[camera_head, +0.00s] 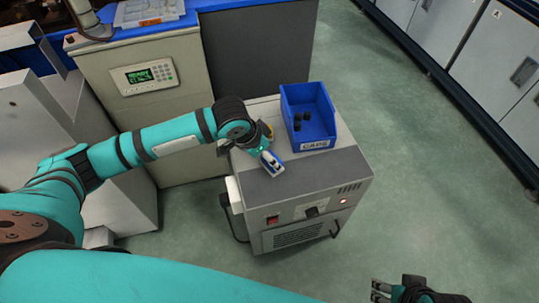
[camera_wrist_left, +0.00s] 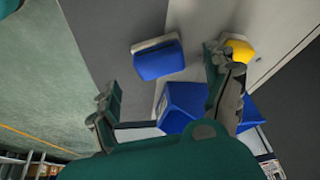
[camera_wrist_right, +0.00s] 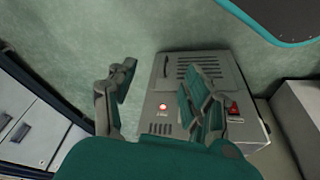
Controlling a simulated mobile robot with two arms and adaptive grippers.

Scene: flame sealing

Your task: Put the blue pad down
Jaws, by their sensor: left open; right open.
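The blue pad (camera_head: 271,163), a small blue block with a pale base, appears to rest on the top of the grey cart (camera_head: 318,173). In the left wrist view the pad (camera_wrist_left: 158,60) shows whole, just beyond the fingertips and apart from both fingers. My left gripper (camera_wrist_left: 165,92) is open and empty there. In the head view its fingers are partly hidden by my wrist, close above the pad. My right gripper (camera_head: 378,290) is open and empty over the floor at the lower right; its spread fingers (camera_wrist_right: 160,85) also show in the right wrist view.
A blue bin marked CAPS (camera_head: 315,128) with several dark caps stands on the cart behind the pad. A yellow object (camera_wrist_left: 239,50) sits close to one left finger. A cabinet with a keypad panel (camera_head: 147,77) stands at the back left. The floor at right is clear.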

